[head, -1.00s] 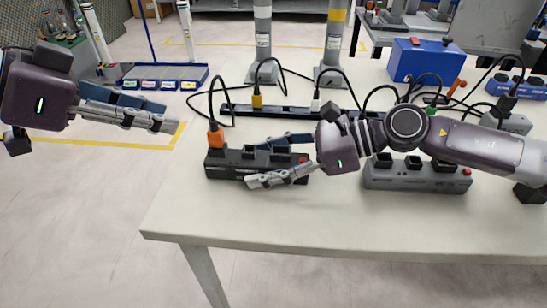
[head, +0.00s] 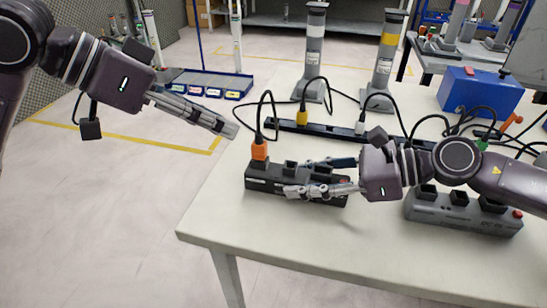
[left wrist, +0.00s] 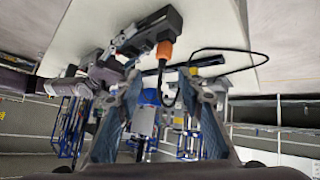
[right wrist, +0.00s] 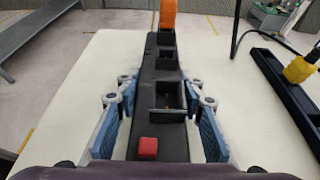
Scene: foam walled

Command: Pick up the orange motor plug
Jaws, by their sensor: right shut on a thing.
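The orange motor plug (head: 259,150) stands upright in the left end socket of a black socket block (head: 293,184) on the table, with a black cable looping up from it. The plug also shows in the left wrist view (left wrist: 164,50) and the right wrist view (right wrist: 168,14). My left gripper (head: 232,128) is open and empty, up and left of the plug, apart from it; its fingers are spread in the left wrist view (left wrist: 158,110). My right gripper (head: 312,178) is shut on the black block, one finger along each long side (right wrist: 160,110).
A long black strip (head: 335,131) with a yellow plug (head: 303,117) lies behind the block. A grey socket box (head: 465,213) stands right, under my right arm. A blue box (head: 480,92) and grey posts stand further back. The table front (head: 290,235) is clear.

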